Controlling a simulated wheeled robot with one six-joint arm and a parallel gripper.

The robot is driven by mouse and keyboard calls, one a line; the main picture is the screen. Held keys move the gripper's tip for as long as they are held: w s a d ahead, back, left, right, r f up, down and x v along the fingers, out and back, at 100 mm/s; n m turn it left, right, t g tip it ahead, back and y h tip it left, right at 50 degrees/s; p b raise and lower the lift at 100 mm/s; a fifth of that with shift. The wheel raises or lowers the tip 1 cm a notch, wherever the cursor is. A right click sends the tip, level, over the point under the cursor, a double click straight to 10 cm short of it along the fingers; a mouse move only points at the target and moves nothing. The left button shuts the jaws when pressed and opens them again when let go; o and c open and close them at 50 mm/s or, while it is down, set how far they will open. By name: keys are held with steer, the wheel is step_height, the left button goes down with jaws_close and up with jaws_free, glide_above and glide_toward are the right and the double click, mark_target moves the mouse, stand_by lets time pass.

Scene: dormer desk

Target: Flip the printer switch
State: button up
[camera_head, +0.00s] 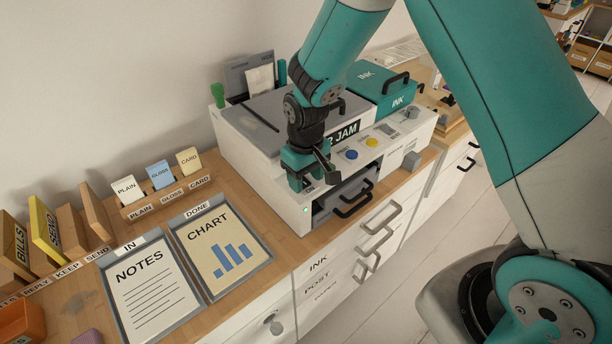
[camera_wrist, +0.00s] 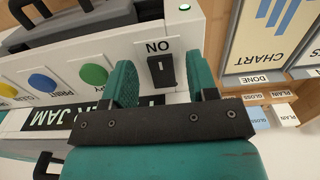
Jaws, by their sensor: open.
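The white printer (camera_head: 262,130) stands on the wooden counter against the wall. In the wrist view its switch (camera_wrist: 160,71) is a small black block with a pale mark, beside an ON label (camera_wrist: 158,46) that appears upside down. Which way the switch is set I cannot tell. My gripper (camera_wrist: 164,84) is open, with one teal finger on each side of the switch; contact is not clear. In the head view my gripper (camera_head: 308,180) is over the printer's front left corner and hides the switch. A green light (camera_head: 306,209) glows on the printer's front.
Yellow and blue buttons (camera_head: 351,154) sit on the printer's panel beside my gripper. Paper trays NOTES (camera_head: 150,285) and CHART (camera_head: 222,247) lie to the left. A teal INK case (camera_head: 372,82) is behind.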

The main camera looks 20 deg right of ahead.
steer(key=shift+f, duration=0.2)
steer(key=shift+c, duration=0.2)
steer(key=c, duration=0.9)
steer(key=shift+w+r+g+p, duration=0.1)
steer(key=shift+r+g+p, duration=0.2)
steer(key=shift+p, duration=0.25)
steer(key=shift+f+g, duration=0.15)
steer(key=shift+g, duration=0.15)
steer(key=o, duration=0.9)
steer(key=shift+o, duration=0.2)
